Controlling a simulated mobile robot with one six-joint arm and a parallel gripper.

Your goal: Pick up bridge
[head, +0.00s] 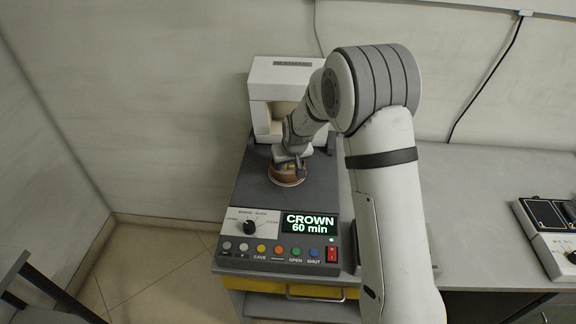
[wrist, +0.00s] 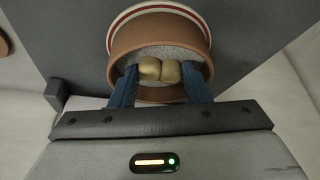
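The bridge (wrist: 160,70), a small tan-gold piece like joined teeth, lies on pale grey granules in a round brown dish (wrist: 121,84) in the wrist view. My gripper (wrist: 160,75) has its two blue fingers inside the dish rim, one on each side of the bridge. A narrow gap seems to show between each fingertip and the bridge. In the head view my gripper (head: 289,163) points down over the dish (head: 287,182), which sits on top of the dark machine; the bridge is hard to make out there.
The machine (head: 248,201) has a knob, several coloured buttons and a screen reading "CROWN 60 min". A white arched housing (head: 262,88) stands at its back. Another device (head: 550,225) stands on the grey counter (head: 480,190) at right, with clear counter between.

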